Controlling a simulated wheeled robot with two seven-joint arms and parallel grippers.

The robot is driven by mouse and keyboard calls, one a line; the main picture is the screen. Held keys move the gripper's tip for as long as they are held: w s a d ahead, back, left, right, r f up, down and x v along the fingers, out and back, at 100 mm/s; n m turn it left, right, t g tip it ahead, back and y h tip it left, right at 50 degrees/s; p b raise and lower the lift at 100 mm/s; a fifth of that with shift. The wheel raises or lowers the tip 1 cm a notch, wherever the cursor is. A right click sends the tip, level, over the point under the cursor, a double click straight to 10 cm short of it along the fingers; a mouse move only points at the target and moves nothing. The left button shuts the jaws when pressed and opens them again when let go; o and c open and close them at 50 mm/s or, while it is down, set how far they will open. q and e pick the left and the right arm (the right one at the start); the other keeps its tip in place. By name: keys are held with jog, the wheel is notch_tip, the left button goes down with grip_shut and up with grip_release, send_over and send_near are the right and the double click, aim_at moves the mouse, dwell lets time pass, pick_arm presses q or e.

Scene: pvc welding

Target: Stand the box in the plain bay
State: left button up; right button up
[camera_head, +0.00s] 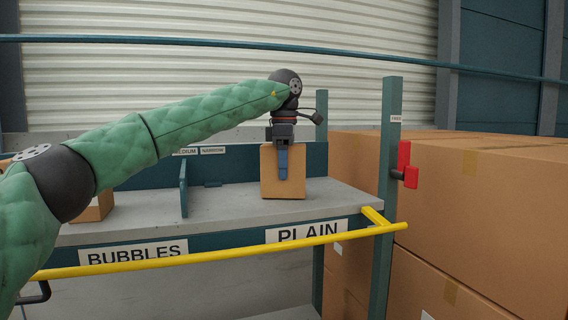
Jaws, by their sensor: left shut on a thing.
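A brown cardboard box (283,188) is upright at the plain bay, on or just above the grey shelf, above the label "PLAIN" (306,232). I cannot tell whether its base touches the shelf. My left gripper (283,172) is over the box from above and shut on it, with one blue finger down the near face. The other finger is hidden behind the box. The plain bay's grey shelf surface (335,196) shows to the right of the box. My right gripper is not in view.
A teal divider (184,188) separates the plain bay from the bubbles bay, where another box (97,208) stands partly behind my arm. A yellow bar (225,252) runs along the front. A teal post (388,190) with a red handle (404,165) and large stacked cartons (490,215) stand at right.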

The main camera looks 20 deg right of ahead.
pick_arm(q)
jog(key=shift+w+f, duration=0.1)
jog(key=shift+f, duration=0.1)
jog(key=o, duration=0.9)
jog(key=shift+w+f, duration=0.1)
jog(key=shift+w, duration=0.1)
jog(key=shift+o, duration=1.3)
jog(key=shift+a, duration=0.1)
jog(key=shift+s+r, duration=0.15)
jog(key=shift+r, duration=0.3)
notch_tip(320, 180, up, 10)
jog(key=b, duration=0.3)
jog(key=shift+r, duration=0.8)
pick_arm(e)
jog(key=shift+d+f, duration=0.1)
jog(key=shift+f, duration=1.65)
